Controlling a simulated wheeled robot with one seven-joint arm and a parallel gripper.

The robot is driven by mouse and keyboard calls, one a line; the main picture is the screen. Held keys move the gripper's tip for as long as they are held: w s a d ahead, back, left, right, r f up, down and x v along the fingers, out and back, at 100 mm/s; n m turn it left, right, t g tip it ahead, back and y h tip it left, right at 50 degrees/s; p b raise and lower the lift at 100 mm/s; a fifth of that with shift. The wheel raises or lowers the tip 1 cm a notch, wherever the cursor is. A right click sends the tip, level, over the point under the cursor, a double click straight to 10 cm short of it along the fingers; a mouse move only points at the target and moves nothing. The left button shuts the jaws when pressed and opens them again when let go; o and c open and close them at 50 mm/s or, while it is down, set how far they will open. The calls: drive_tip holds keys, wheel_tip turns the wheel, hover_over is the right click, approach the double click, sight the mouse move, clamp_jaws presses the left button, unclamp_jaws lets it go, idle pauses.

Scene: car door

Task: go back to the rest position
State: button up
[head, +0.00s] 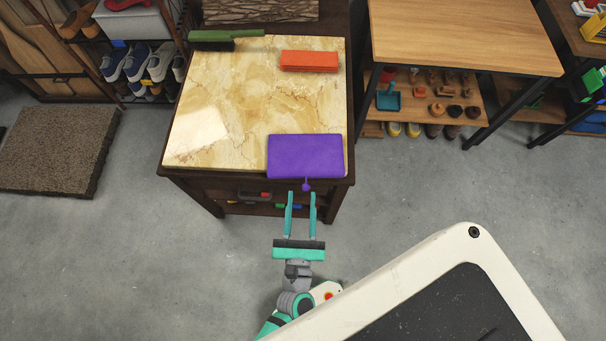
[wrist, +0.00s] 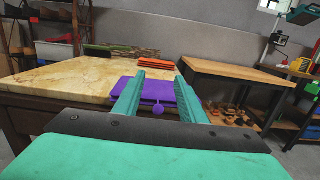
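My gripper (head: 301,195) is open and empty, its two teal fingers spread apart in front of the near edge of the marble-topped table (head: 215,95). In the wrist view the gripper (wrist: 160,85) points toward a purple flat item (wrist: 150,92) that shows between and beyond the fingers. In the head view this purple item (head: 305,155) lies at the table's near right corner, with a small round purple tab hanging past the edge. The tab is close to the fingertips, with no contact visible in the head view.
A wooden workbench (head: 465,35) stands to the right. Shoe racks (head: 135,60) and a dark mat (head: 58,150) are at left. The grey floor around the table's front is clear.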

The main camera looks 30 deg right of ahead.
drive_tip(key=shift+v, duration=0.9)
drive_tip(key=s+a+f+n+g+y, duration=0.5)
drive_tip(key=a+f+n, duration=0.4)
drive_tip(key=n, duration=0.9)
drive_tip(key=s+a+r+n+t+y, duration=0.1)
drive_tip(key=s+r+n+t+y, duration=0.1)
drive_tip(key=r+n, duration=0.5)
drive_tip(key=s+a+r+n+t+y, duration=0.1)
drive_tip(key=r+n, duration=0.6)
drive_tip(key=n, duration=1)
drive_tip(key=shift+s+a+n+t+y, duration=0.15)
drive_tip(key=shift+s+n+t+y, duration=0.15)
drive_tip(key=shift+s+t+y, duration=0.5)
drive_tip(key=shift+w, duration=0.15)
